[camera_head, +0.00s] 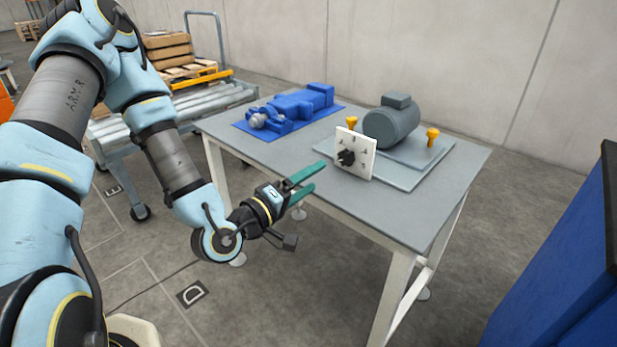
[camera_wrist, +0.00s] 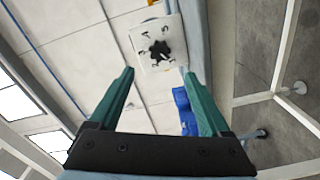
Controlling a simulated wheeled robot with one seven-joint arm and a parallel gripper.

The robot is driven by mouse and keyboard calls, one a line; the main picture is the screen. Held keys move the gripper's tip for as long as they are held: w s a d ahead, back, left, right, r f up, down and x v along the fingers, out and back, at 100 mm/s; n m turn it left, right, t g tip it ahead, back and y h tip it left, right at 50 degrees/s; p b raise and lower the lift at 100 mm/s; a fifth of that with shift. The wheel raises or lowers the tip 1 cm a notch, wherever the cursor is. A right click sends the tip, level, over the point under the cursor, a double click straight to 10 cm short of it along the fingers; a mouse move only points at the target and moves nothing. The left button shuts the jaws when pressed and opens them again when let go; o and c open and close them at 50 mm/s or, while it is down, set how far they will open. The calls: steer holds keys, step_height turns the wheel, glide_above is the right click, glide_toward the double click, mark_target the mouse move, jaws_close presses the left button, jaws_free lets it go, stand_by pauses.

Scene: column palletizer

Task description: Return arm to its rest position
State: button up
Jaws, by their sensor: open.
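My gripper (camera_head: 302,184) has two green fingers and is open and empty. It is held out in front of the table's near edge, at about the height of the tabletop. My arm comes in from the left, bent at the elbow. In the wrist view my gripper (camera_wrist: 165,98) shows its fingers spread with nothing between them. A white panel with a black knob (camera_head: 356,154) stands on the table (camera_head: 290,160), to the right of the fingertips and apart from them. The panel also shows beyond the fingers in the wrist view (camera_wrist: 145,60).
A grey motor (camera_head: 392,125) with yellow knobs sits on a plate behind the panel. Blue machine parts (camera_head: 300,103) lie on a blue mat at the back left. A roller conveyor (camera_head: 195,100) and pallets stand behind my arm. A blue cabinet (camera_head: 560,270) is at right. Floor before the table is clear.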

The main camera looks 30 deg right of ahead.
steer(key=w+a+m+y+p, duration=0.45)
steer(key=w+a+y, duration=0.75)
steer(key=a, duration=0.5)
steer(key=s+a+r+n+g+y+p, duration=0.1)
steer(key=s+a+r+n+y+p, duration=0.1)
steer(key=a+r, duration=0.5)
steer(key=s+a+r+n+g+y+p, duration=0.2)
steer(key=a+r, duration=0.5)
steer(key=a, duration=0.6)
steer(key=shift+s+a+y+p, duration=0.25)
steer(key=shift+s+y+p, duration=0.25)
steer(key=shift+s+y, duration=0.15)
steer(key=shift+n, duration=0.25)
steer(key=shift+c, duration=0.3)
